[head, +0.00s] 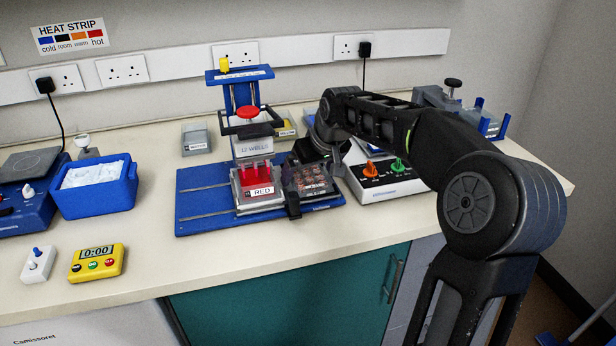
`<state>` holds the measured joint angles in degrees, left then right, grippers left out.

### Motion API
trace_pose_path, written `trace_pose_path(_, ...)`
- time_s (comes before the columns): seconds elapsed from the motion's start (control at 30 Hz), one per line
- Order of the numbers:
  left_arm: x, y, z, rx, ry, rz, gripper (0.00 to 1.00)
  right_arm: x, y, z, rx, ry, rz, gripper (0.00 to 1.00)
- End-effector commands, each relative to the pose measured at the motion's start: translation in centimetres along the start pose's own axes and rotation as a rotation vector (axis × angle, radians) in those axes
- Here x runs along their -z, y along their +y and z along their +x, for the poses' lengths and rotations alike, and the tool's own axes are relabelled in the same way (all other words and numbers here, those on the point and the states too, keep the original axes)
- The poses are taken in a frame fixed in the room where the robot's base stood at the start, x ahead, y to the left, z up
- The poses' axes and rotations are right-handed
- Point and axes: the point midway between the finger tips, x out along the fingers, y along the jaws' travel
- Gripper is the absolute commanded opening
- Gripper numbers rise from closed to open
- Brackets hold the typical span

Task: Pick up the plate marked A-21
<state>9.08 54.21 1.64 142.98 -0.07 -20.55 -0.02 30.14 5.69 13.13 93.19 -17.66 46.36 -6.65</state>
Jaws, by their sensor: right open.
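No label reading A-21 is legible in the head view. A clear plate with dark reddish wells (318,181) sits on the blue sliding base (200,208), just right of the red-filled trough marked RED (262,189). My right gripper (298,184) reaches in from the right at this plate. One dark finger shows at the plate's front left edge, close to the trough. The gripper is open; whether its fingers touch the plate I cannot tell. The gripper and forearm hide part of the plate's back. My left gripper is not in view.
A blue pipetting stand marked 12 WELLS (252,148) rises behind the trough. A control box with orange and green knobs (385,182) stands right of the plate. A blue ice tub (95,190) and yellow timer (97,263) are left. The front counter strip (210,262) is clear.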

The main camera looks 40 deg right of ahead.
Motion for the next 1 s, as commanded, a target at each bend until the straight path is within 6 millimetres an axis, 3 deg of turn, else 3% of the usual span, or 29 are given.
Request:
trace_pose_path(0.2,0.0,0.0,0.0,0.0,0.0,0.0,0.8,0.01,0.0,-0.03,0.0,0.0,0.0,0.99)
trace_pose_path(0.9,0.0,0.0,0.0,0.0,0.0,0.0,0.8,0.0,0.0,-0.03,0.0,0.0,0.0,0.42)
trace_pose_path(1.0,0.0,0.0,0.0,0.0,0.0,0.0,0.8,0.02,0.0,-0.03,0.0,0.0,0.0,0.42)
